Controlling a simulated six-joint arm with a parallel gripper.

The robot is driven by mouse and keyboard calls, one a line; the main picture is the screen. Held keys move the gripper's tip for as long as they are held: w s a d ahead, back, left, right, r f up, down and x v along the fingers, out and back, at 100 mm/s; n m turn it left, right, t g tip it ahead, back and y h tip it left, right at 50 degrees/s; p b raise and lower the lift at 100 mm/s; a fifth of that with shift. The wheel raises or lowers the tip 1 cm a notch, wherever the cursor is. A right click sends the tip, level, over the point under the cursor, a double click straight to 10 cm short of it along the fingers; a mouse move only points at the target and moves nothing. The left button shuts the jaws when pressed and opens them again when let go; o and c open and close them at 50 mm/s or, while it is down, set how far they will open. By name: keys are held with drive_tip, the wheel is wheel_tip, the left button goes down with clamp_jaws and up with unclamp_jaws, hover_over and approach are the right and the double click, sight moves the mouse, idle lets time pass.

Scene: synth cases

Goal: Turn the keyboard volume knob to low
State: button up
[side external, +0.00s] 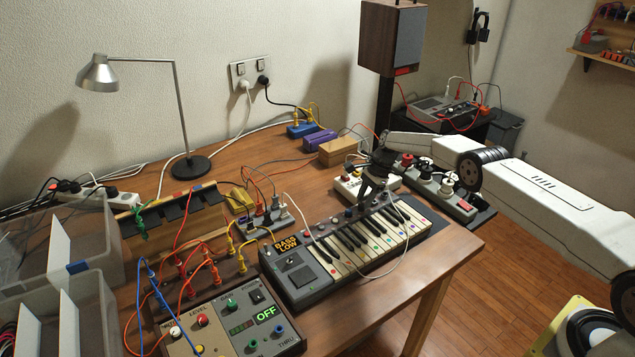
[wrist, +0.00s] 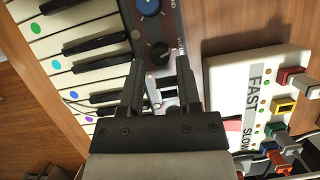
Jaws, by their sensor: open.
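The keyboard (side external: 345,262) lies on the wooden table, its small display (side external: 286,245) reading "BASS LOW". In the wrist view its white and black keys (wrist: 60,62) are at upper left. A round black knob (wrist: 160,53) with a pale mark sits on its grey panel, with a blue-topped knob (wrist: 148,7) farther up. The lettering by the black knob is too small to read surely. My gripper (wrist: 159,68) is open and empty; the black knob shows just beyond and between the fingertips. In the side view my gripper (side external: 369,203) is over the keyboard's back panel; contact cannot be told.
A white box (wrist: 255,95) marked "FAST" and "SLOW" stands close beside the keyboard. A grey unit (side external: 235,325) showing "OFF" with patch cables is at front left. A white cable (side external: 405,250) loops over the keys. A switch strip (side external: 435,187) lies behind.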

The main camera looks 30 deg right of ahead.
sight(361, 207)
drive_tip(key=v, duration=0.6)
idle(0.5)
drive_tip(key=a+h, duration=0.1)
drive_tip(key=f+h, duration=0.1)
drive_tip(key=shift+s+a+n+g+h, duration=0.3)
drive_tip(key=shift+s+a+g, duration=0.05)
drive_tip(key=shift+a+g, duration=0.05)
drive_tip(key=shift+s+a+n+h, duration=0.2)
drive_tip(key=shift+a+n+h, duration=0.4)
drive_tip(key=shift+h, duration=0.6)
drive_tip(key=a+h, duration=0.1)
drive_tip(key=a+n+h, duration=0.1)
drive_tip(key=shift+a+r+t+h, duration=0.2)
drive_tip(key=shift+r+t+h, duration=0.1)
drive_tip(key=shift+t, duration=0.1)
drive_tip(key=shift+w+a+r+n+t+h, duration=0.15)
drive_tip(key=shift+a+n+t+h, duration=0.1)
drive_tip(key=shift+a+n+h, duration=0.15)
drive_tip(key=shift+w+a+r+n+t+h, duration=0.15)
drive_tip(key=shift+a+n+t+h, duration=0.15)
drive_tip(key=shift+a+n, duration=0.2)
drive_tip(key=shift+s+d+f, duration=0.1)
drive_tip(key=shift+x, duration=3.8)
drive_tip(key=shift+s, duration=0.1)
